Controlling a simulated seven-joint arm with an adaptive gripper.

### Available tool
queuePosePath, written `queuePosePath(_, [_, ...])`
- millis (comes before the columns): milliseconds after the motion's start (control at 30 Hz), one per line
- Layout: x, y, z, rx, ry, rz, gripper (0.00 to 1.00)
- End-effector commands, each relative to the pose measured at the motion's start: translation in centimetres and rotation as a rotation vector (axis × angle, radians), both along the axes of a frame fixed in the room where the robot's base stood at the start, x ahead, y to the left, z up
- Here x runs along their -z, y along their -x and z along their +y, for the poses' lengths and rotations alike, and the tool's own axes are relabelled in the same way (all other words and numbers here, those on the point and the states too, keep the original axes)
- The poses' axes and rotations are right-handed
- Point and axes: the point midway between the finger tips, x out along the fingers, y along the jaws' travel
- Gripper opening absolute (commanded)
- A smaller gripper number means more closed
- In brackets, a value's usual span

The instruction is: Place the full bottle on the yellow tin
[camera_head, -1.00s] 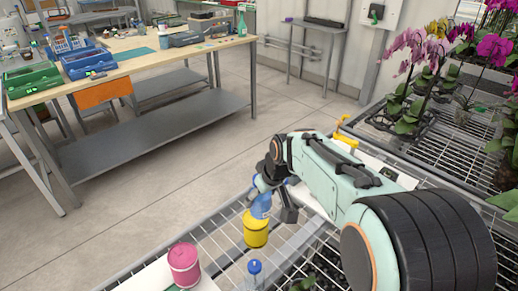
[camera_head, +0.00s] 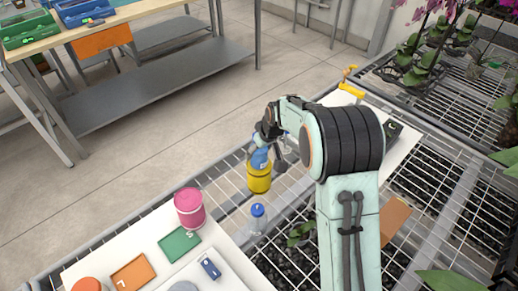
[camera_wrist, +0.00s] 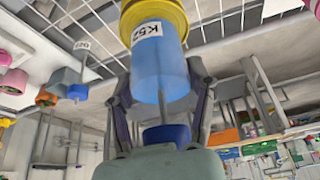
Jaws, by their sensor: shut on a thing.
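The bottle in my gripper (camera_head: 269,156) is filled with blue and carries a label reading K52 in the wrist view (camera_wrist: 158,70). My gripper is shut on it, with a finger on either side. Its blue cap (camera_wrist: 166,133) is on the palm side. The yellow tin (camera_head: 259,181) stands on the wire bench directly below the bottle. In the wrist view the bottle's base meets the tin's top (camera_wrist: 152,14); I cannot tell whether it rests there or hovers slightly. A second, clear bottle with a blue cap (camera_head: 257,216) stands nearer.
A pink tin (camera_head: 189,209) stands on the white board at the left, with a green card (camera_head: 179,243), an orange card (camera_head: 133,272) and an orange tin (camera_head: 88,284). A small plant (camera_head: 301,234) is right of the clear bottle. Potted orchids (camera_head: 430,50) fill the back right.

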Motion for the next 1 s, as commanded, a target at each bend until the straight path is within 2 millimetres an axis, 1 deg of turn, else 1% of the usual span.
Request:
queuePosePath(67, [0.3, 0.0, 0.0, 0.0, 0.001, 0.001, 0.14])
queuePosePath(100, [0.3, 0.0, 0.0, 0.0, 0.001, 0.001, 0.64])
queuePosePath(167, [0.3, 0.0, 0.0, 0.0, 0.001, 0.001, 0.81])
queuePosePath(467, [0.2, 0.0, 0.0, 0.0, 0.001, 0.001, 0.81])
queuePosePath(567, [-0.3, 0.0, 0.0, 0.0, 0.0, -0.001, 0.81])
queuePosePath(667, [-1.6, 0.5, -0.4, 0.0, 0.0, -0.002, 0.81])
queuePosePath(900, [-6.8, 2.2, -1.6, 0.002, 0.0, -0.005, 0.81])
queuePosePath(1000, [-8.7, 2.9, -2.1, 0.001, 0.0, -0.004, 0.81])
